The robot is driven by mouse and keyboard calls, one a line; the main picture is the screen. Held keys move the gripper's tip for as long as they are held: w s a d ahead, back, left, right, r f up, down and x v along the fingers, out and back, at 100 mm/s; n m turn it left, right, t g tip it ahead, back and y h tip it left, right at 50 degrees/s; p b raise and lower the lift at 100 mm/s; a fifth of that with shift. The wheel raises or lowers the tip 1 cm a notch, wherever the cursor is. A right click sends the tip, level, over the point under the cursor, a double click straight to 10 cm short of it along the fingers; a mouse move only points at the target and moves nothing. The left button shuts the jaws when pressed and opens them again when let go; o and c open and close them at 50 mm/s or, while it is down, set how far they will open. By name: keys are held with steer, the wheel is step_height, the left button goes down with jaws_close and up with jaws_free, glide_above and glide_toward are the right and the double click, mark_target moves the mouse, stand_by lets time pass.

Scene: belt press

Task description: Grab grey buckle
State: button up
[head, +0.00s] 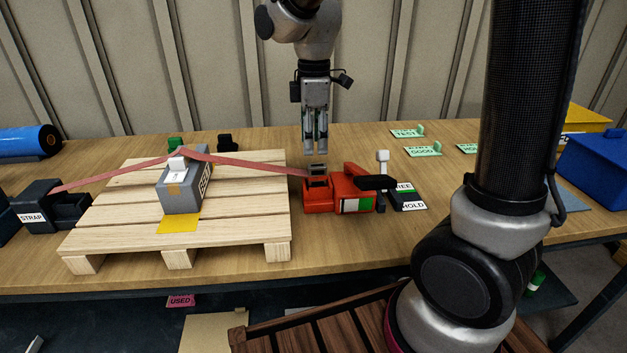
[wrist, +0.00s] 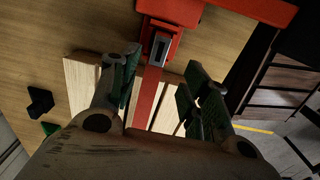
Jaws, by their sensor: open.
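A small grey buckle-like frame (wrist: 159,50) with a dark slot sits in the red tool (wrist: 180,12) in the wrist view. In the head view it shows as a dark grey piece (head: 317,172) on the left end of the red tool (head: 346,190), where the red strap (head: 255,164) arrives. My gripper (head: 315,150) points down just above that piece, apart from it. In the wrist view my fingers (wrist: 164,66) are open and empty, with the strap passing below between them. A pale grey-white piece (head: 178,163) also sits on the grey box under the strap.
The grey box (head: 184,193) stands on a wooden pallet (head: 250,227). A green piece (head: 175,145) and a black piece (head: 227,142) stand behind it. A black strap holder (head: 65,208) is at left. Sign cards (head: 421,151) and a blue bin (head: 597,170) are at right.

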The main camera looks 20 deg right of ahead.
mark_target(317, 165)
steer(key=f, duration=0.5)
steer(key=d+f, duration=0.1)
steer(key=f, duration=0.1)
steer(key=shift+f, duration=0.35)
jaws_close()
